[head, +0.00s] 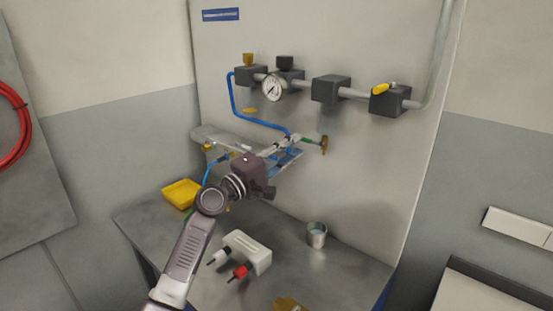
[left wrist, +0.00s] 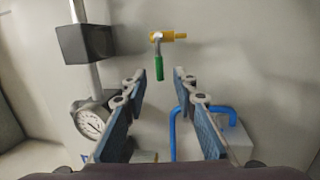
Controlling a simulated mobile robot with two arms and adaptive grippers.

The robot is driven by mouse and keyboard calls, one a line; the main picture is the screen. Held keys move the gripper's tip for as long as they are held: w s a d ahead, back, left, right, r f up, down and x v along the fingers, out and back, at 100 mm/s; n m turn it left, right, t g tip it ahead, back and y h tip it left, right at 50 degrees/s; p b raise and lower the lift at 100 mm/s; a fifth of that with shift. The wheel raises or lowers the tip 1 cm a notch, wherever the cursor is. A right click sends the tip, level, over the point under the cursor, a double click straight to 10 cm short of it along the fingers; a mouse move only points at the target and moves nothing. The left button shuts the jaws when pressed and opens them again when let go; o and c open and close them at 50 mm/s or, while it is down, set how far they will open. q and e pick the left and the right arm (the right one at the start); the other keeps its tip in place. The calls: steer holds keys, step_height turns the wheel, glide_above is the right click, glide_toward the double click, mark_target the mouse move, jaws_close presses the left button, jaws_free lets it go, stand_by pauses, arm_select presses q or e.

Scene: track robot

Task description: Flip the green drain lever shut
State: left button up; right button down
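The green drain lever (left wrist: 159,68) is on a small brass valve (left wrist: 168,37) on the wall panel. In the head view the lever (head: 308,140) sticks out sideways to the left of the valve (head: 324,145), across its downward outlet. My left gripper (left wrist: 160,86) is open, with its blue-padded fingers apart and nothing between them. In the left wrist view the lever's free end lies in line with the gap, beyond the fingertips. In the head view the left gripper (head: 293,147) is just left of the lever; whether they touch cannot be told. My right gripper is out of view.
Above are a pressure gauge (head: 273,87), dark pipe blocks (head: 331,89) and a yellow-handled valve (head: 382,90). A blue tube (head: 233,98) runs beside the gripper. The bench below holds a yellow tray (head: 181,194), a white box (head: 248,252) and a metal cup (head: 317,235).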

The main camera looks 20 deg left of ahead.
arm_select(q)
steer(key=v, duration=0.7)
stand_by(0.3)
